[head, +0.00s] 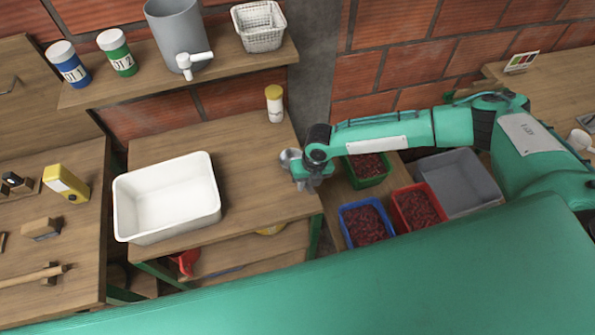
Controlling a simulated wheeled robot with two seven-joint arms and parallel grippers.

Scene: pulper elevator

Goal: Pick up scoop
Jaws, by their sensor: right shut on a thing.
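My right arm reaches in from the right. Its gripper (303,183) is over the right edge of the middle wooden table, pointing down. It is shut on a small grey, rounded metal thing (289,157) that looks like the scoop, showing just left of the wrist. The handle is hidden by the gripper, and I cannot tell whether the scoop touches the table. My left gripper is not in view.
A white tub (167,197) stands left on the middle table (245,150); a yellow-lidded jar (274,103) stands at its back. Blue (366,222), red (419,208) and green (367,170) crates of red fruit and a grey bin (460,180) stand lower right. A shelf (225,71) overhangs the back.

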